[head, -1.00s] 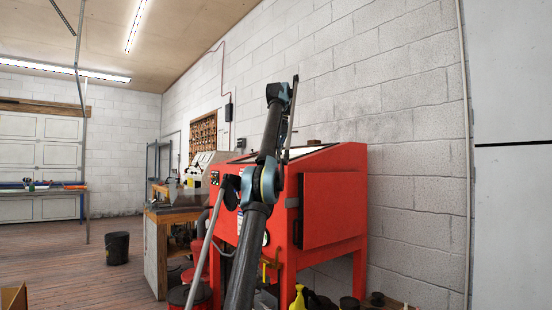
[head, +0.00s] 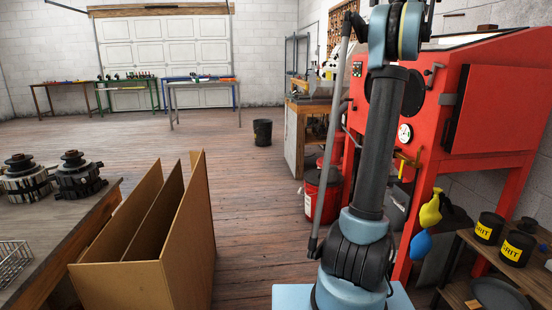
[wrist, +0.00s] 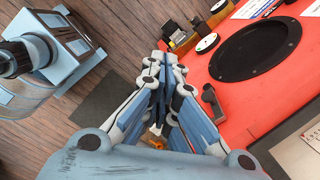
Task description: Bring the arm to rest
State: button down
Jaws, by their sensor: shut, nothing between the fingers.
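My arm (head: 372,150) stands raised in front of the red blast cabinet (head: 500,105) in the head view. Its upper end runs out of the top of the picture, so the gripper is hidden there. In the wrist view my gripper (wrist: 163,75) has its fingers drawn together, with nothing held between them. The red cabinet (wrist: 245,95) with its round black port fills the right of the wrist view, beyond the fingers. I cannot tell the exact gap between fingers and cabinet.
A workbench (head: 60,250) with two alternator-like parts stands at the left, beside an upright cardboard divider box (head: 140,285). A red bucket (head: 322,195) stands behind my arm. Grit tins (head: 517,250) sit on a low shelf at right. The floor (head: 240,195) in the middle is clear.

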jog(key=s+a+f+n, duration=0.7)
jog(key=a+f, duration=0.3)
jog(key=s+a+f+n, duration=0.7)
jog(key=a+f, duration=0.3)
jog(key=s+a+f+n, duration=0.3)
jog(key=s+f, duration=0.4)
jog(key=f, duration=0.4)
jog(key=s+a+f+n, duration=0.3)
jog(key=s+f+n, duration=0.3)
jog(key=f, duration=0.6)
jog(key=s+a+f+n, duration=0.4)
jog(key=s+f, duration=0.5)
jog(key=f, duration=0.3)
jog(key=shift+n+t+h, duration=0.3)
jog(key=shift+n, duration=0.3)
jog(key=shift+w, duration=0.1)
jog(key=shift+w+f, duration=0.25)
jog(key=shift+w, duration=0.15)
